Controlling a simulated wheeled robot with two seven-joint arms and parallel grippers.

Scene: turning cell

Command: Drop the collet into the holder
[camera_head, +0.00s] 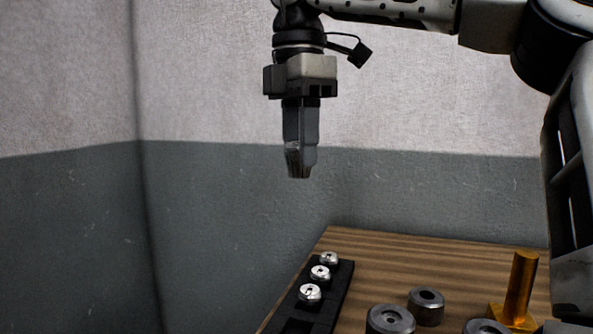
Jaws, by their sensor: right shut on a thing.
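My right gripper (298,170) points straight down in front of the wall, high above the table. It is shut on a small piece, taken to be the collet, which the fingers hide almost wholly. The black holder (343,285) is a long rack on the left edge of the table, below the gripper. Several silver collets sit in it in a row: one at the far end (329,258), one behind the middle (320,273) and one nearer (309,293). An empty-looking pocket shows at its near end, cut off by the frame. My left gripper is out of view.
The wooden table (400,255) has grey metal rings, one smaller (427,304) and one larger (390,321), right of the holder. A brass-coloured post on a base (521,285) stands at the right. The air around the gripper is free.

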